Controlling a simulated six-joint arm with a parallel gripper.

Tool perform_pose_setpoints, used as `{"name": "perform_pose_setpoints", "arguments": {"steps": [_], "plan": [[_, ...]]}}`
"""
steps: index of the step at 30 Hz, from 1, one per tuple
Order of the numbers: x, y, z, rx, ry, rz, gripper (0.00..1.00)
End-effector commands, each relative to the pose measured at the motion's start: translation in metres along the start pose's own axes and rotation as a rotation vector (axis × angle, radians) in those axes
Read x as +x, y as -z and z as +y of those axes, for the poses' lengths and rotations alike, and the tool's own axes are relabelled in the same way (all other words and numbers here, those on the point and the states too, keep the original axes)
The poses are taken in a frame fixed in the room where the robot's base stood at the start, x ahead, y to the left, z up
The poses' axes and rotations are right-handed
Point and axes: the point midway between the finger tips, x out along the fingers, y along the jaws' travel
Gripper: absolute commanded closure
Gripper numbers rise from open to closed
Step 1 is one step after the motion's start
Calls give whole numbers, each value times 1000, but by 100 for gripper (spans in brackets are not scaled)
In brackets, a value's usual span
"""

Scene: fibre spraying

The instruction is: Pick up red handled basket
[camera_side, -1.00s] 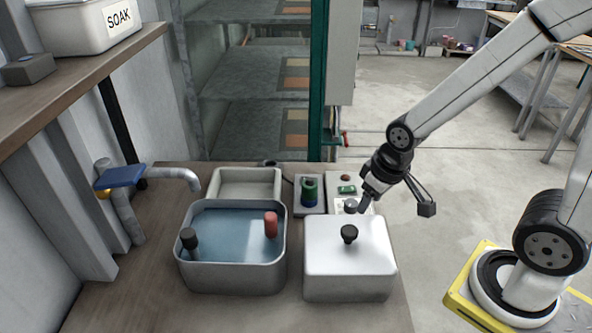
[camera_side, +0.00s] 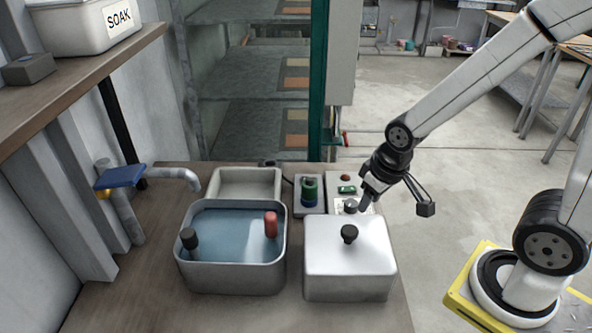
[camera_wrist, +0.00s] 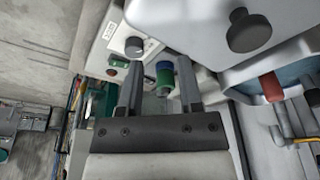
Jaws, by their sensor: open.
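A red handle (camera_side: 271,225) stands up at the right side of a grey water-filled tub (camera_side: 236,277); it also shows in the wrist view (camera_wrist: 271,86). Any basket below the handle is hard to make out under the water. A black handle (camera_side: 189,239) stands at the tub's left side. My gripper (camera_side: 364,206) is above and behind the white lidded box, to the right of the tub and apart from the red handle. In the wrist view its two fingers (camera_wrist: 160,88) are spread with nothing between them.
A white box (camera_side: 348,286) with a black knob (camera_side: 349,233) stands right of the tub. Behind are an empty tray (camera_side: 246,173), a green-and-blue cylinder (camera_side: 309,190) and a control panel (camera_side: 346,181). A tap (camera_side: 178,174) reaches in from the left.

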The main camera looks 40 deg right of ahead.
Motion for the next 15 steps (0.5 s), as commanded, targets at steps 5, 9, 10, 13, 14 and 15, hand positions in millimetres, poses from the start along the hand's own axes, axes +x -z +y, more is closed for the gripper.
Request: {"name": "perform_pose_setpoints", "arguments": {"steps": [5, 9, 10, 13, 14, 15], "plan": [[0, 8, -6, 67, 4, -10, 54], [-1, 20, -16, 180, 8, -28, 54], [-1, 23, -18, 210, 8, -33, 54], [-1, 34, -29, 319, 8, -50, 54], [-1, 37, -32, 354, 7, -56, 54], [-2, 42, -37, 399, 5, -64, 54]]}}
